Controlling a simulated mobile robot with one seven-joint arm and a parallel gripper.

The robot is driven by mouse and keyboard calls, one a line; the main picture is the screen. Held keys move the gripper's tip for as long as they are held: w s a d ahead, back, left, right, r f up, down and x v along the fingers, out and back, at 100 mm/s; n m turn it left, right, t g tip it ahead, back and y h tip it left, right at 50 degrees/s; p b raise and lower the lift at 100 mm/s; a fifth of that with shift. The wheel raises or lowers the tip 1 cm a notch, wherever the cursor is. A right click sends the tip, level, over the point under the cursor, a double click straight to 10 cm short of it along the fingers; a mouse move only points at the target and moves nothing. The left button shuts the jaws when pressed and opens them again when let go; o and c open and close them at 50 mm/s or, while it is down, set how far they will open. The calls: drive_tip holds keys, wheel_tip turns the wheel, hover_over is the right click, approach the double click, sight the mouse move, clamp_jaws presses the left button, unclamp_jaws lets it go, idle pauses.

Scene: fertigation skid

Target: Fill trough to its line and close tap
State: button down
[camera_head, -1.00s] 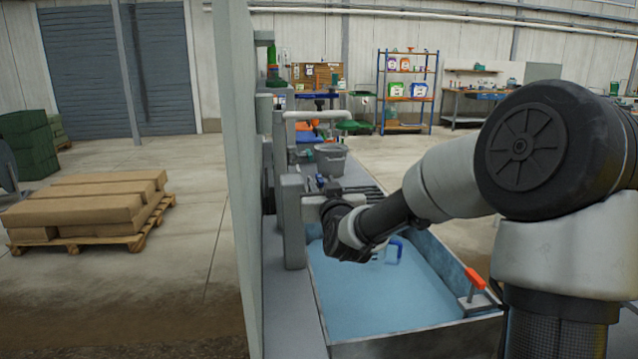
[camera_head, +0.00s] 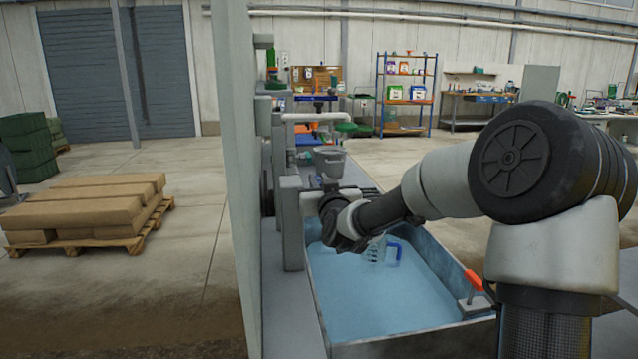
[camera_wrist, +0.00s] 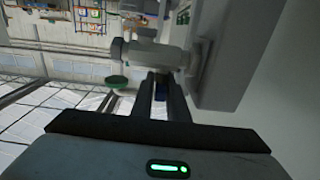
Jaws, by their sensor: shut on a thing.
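The trough (camera_head: 438,262) is a grey-walled box holding pale blue water; I cannot make out a fill line. In the wrist view my gripper (camera_wrist: 160,84) is shut on a small dark blue piece (camera_wrist: 160,93), seemingly the tap's handle. The grey tap body and pipe (camera_wrist: 153,55) lie just beyond the fingertips, beside a grey upright block. In the head view my wrist is over the far left part of the trough, and it hides the tap and fingertips. A clear jug (camera_head: 375,250) with a blue handle is in the trough, right of my wrist.
An orange-handled clamp (camera_head: 473,281) sits at the trough's right rim. A tall grey panel (camera_head: 232,180) closes off the left side. Open floor lies to the right.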

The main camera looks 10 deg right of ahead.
drive_tip(key=n+y, duration=0.1)
drive_tip(key=y, duration=0.1)
drive_tip(key=shift+d+r+n+y, duration=0.1)
drive_tip(key=shift+r+n+y, duration=0.05)
drive_tip(key=shift+n+y, duration=0.25)
drive_tip(key=shift+r+n+g+y+p, duration=0.15)
drive_tip(key=shift+n+g+y+p, duration=0.2)
drive_tip(key=shift+y+p, duration=0.25)
drive_tip(key=shift+n+y+p, duration=0.3)
drive_tip(key=shift+n+y, duration=0.15)
drive_tip(key=shift+y, duration=0.15)
drive_tip(key=shift+f, duration=0.2)
drive_tip(key=c, duration=1.8)
unclamp_jaws()
drive_tip(key=p+v, duration=0.3)
drive_tip(key=v, duration=1.4)
drive_tip(key=shift+s, duration=0.2)
drive_tip(key=shift+r, duration=0.1)
